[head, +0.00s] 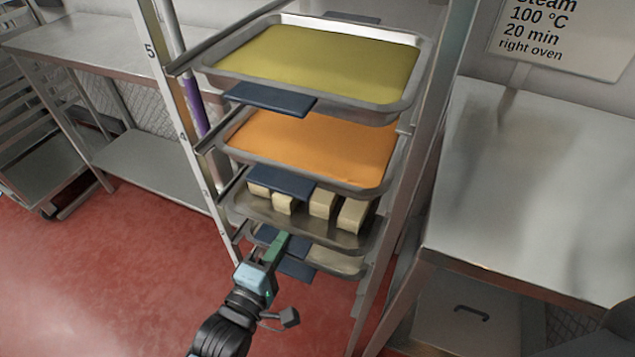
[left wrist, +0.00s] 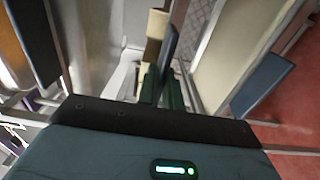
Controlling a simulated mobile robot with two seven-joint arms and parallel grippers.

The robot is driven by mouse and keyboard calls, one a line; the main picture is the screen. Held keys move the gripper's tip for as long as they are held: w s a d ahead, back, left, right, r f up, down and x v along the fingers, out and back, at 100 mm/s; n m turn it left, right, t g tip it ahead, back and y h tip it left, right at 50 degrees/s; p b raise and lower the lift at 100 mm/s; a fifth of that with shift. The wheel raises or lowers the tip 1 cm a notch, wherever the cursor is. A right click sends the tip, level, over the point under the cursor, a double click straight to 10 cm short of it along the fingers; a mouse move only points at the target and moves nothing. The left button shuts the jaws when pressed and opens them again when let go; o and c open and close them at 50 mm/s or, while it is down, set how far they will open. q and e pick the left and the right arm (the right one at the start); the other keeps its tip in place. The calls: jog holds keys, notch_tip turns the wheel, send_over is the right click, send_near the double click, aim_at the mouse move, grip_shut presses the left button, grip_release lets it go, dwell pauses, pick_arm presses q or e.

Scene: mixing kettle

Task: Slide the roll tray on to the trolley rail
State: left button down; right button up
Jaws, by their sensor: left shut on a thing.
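The roll tray (head: 345,238) is a metal tray carrying several pale cream blocks (head: 322,203). It sits level between the trolley's uprights, below the orange tray; its contact with the side rails is hidden. My left gripper (head: 278,246) is at its front edge, shut on its dark blue handle tab (head: 266,235). In the left wrist view the green fingers (left wrist: 161,90) close around the blue tab (left wrist: 171,45), with a cream block (left wrist: 156,28) beyond. The trolley rail (head: 232,186) shows at the left side. My right gripper is not in view.
The orange tray (head: 312,150) and yellow-green tray (head: 320,62) are above, each with a blue tab. Another tray (head: 340,264) is just below. A steel table (head: 540,190) stands close on the right. Red floor (head: 130,270) is clear at left.

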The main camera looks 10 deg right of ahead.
pick_arm(q)
jog(key=p+v, duration=0.3)
jog(key=v, duration=0.4)
jog(key=shift+s+a, duration=0.25)
jog(key=shift+s, duration=0.05)
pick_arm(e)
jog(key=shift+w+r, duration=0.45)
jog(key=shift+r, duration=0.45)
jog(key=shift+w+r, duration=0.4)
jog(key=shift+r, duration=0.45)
pick_arm(q)
jog(key=shift+r, duration=0.1)
jog(key=c, duration=1.5)
grip_release()
jog(key=shift+o, duration=1.2)
jog(key=shift+f, duration=0.3)
jog(key=shift+o, duration=1.2)
jog(key=shift+r, duration=0.1)
jog(key=shift+s, duration=0.1)
